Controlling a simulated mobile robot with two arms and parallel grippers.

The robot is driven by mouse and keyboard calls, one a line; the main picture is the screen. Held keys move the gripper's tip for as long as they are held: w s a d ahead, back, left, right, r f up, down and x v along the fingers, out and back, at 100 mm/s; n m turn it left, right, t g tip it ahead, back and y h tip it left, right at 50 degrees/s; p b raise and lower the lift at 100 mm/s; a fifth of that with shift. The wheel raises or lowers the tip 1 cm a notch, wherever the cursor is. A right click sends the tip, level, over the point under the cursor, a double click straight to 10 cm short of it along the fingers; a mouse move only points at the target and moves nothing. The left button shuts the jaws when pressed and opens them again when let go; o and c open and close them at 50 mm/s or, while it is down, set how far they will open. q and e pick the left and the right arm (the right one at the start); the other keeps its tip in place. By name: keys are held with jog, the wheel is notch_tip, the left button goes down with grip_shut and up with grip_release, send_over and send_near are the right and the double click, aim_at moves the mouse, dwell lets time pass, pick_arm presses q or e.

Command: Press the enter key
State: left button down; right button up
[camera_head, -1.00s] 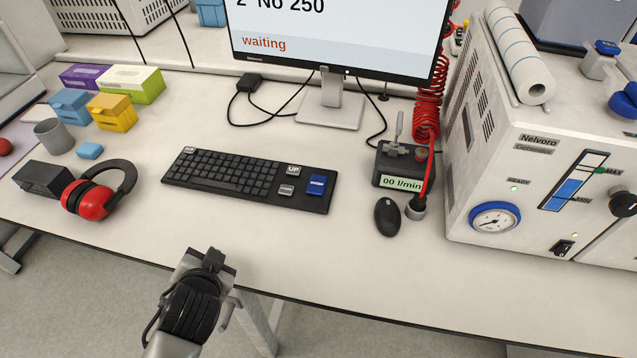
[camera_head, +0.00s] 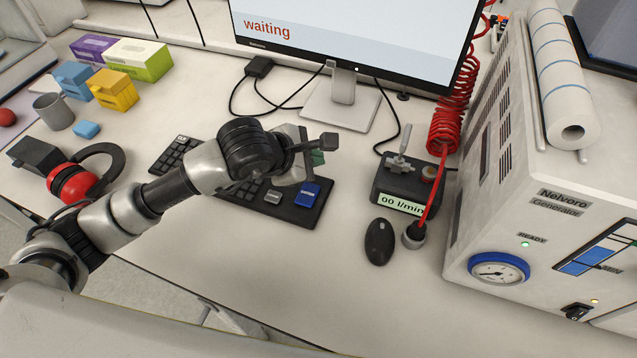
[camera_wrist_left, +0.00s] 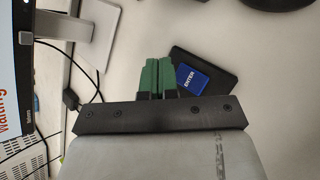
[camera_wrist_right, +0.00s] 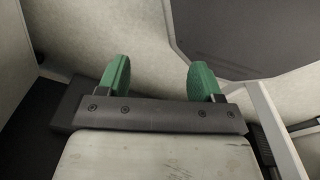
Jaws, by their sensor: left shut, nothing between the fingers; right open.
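The black keyboard (camera_head: 290,212) lies on the white desk, its middle hidden behind my left gripper and arm. Its blue enter key (camera_head: 307,194) is at the right end. In the left wrist view the enter key (camera_wrist_left: 191,79) shows its "ENTER" label, beside the green fingertips. My left gripper (camera_head: 318,157) is shut and empty, above the back right part of the keyboard, apart from the enter key in the picture. It also shows in the left wrist view (camera_wrist_left: 158,75). My right gripper (camera_wrist_right: 158,75) is open and empty in the right wrist view, away from the keyboard.
A monitor (camera_head: 350,45) reading "waiting" stands behind the keyboard. A mouse (camera_head: 379,242), a black flow box (camera_head: 407,185) with a red coiled hose (camera_head: 455,115) and the Nelvoro generator (camera_head: 520,150) are to the right. Red earmuffs (camera_head: 72,184) lie at the left.

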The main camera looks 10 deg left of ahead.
pick_arm(q)
jog(key=shift+w+a+t+y, duration=0.3)
jog(key=shift+a+y, duration=0.2)
jog(key=shift+a, duration=0.1)
pick_arm(e)
jog(key=shift+s+a, duration=0.4)
jog(key=shift+s, duration=0.1)
pick_arm(q)
jog(key=b, duration=0.4)
send_near(320, 186)
jog(key=w+d+f, duration=0.1)
jog(key=w+d, duration=0.1)
jog(key=w, duration=0.1)
jog(key=shift+f, duration=0.35)
jog(key=shift+f+b, duration=0.55)
jog(key=shift+b, duration=0.1)
pick_arm(e)
jog(key=f, duration=0.5)
jog(key=shift+w+d+f, duration=0.1)
jog(key=shift+w+d, duration=0.1)
jog(key=shift+d, duration=0.1)
jog(key=shift+a, duration=0.15)
jog(key=shift+f, duration=0.1)
pick_arm(q)
jog(key=shift+f+b, duration=0.35)
jog(key=shift+b, duration=0.3)
pick_arm(e)
jog(key=shift+f, duration=0.6)
